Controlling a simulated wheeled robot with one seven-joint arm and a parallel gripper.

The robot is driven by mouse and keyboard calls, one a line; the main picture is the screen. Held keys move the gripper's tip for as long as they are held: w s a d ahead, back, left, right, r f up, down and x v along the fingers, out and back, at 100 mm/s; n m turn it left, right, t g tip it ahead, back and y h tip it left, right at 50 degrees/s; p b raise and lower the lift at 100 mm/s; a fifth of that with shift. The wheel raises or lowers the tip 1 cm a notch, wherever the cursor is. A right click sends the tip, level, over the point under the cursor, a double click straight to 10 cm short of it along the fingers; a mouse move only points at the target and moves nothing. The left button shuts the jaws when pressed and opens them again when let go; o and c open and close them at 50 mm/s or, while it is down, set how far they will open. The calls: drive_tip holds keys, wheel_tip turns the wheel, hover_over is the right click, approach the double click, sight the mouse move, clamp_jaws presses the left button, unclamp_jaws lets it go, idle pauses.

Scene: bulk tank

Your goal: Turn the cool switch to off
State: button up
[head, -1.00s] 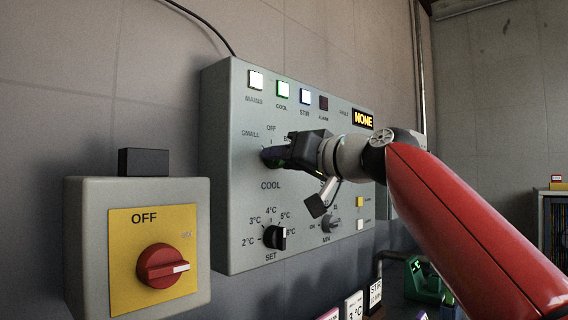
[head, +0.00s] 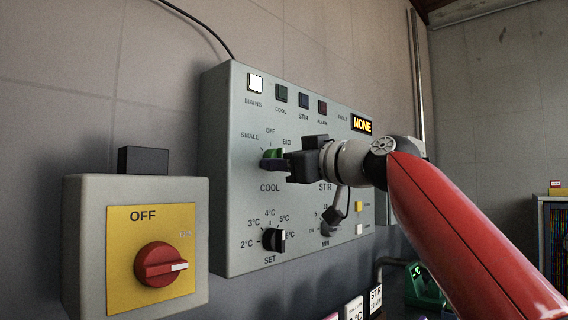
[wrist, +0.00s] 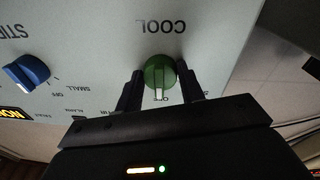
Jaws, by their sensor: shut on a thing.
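The cool switch is a green knob (head: 272,153) on the grey control panel, above the word COOL. In the wrist view, which is upside down, the knob (wrist: 157,72) has a white pointer mark that faces the OFF label. My gripper (head: 278,162) is shut on the knob, with one dark finger on each side in the wrist view (wrist: 160,88). The cool lamp (head: 281,94) is dark.
The mains lamp (head: 255,83) is lit; the stir lamp (head: 304,99) is dark. The display (head: 362,124) reads NONE. The blue stir knob (wrist: 27,72) is beside my gripper. The set knob (head: 273,239) is below, and a red rotary switch (head: 160,266) is at lower left.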

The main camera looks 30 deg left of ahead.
drive_tip(key=shift+c, duration=0.2)
drive_tip(key=o, duration=1)
drive_tip(key=shift+d, duration=0.1)
drive_tip(key=b+v, duration=0.4)
drive_tip(key=v, duration=0.3)
drive_tip(key=shift+s+d, duration=0.15)
drive_tip(key=shift+d, duration=0.15)
